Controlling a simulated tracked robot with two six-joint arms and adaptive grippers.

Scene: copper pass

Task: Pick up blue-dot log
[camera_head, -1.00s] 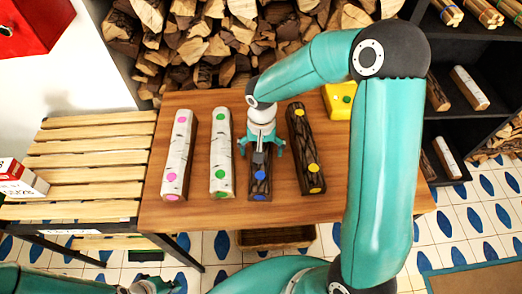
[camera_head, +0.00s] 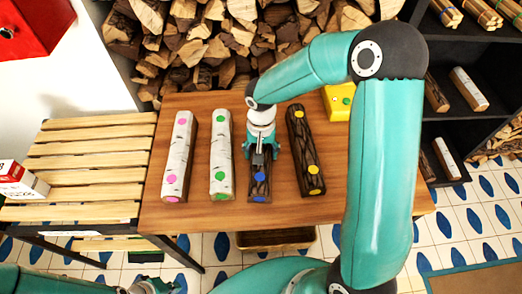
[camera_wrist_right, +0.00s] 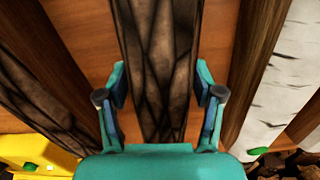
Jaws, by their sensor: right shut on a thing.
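The blue-dot log (camera_head: 260,184) is a dark-barked square log lying on the wooden table, with blue dots at its near end. My right gripper (camera_head: 261,152) reaches down over its middle and is shut on it, covering part of its top. In the right wrist view the log (camera_wrist_right: 160,60) runs between the fingers of the right gripper (camera_wrist_right: 160,95). The log still appears to rest on the table. My left gripper (camera_head: 152,287) is at the bottom left edge, partly cut off, and its opening cannot be made out.
On the table (camera_head: 340,205) lie a pink-dot white log (camera_head: 179,155), a green-dot white log (camera_head: 221,150) and a yellow-dot dark log (camera_head: 304,145), close beside. A yellow block (camera_head: 338,102) stands at the back right. A slatted bench (camera_head: 85,165) adjoins on the left.

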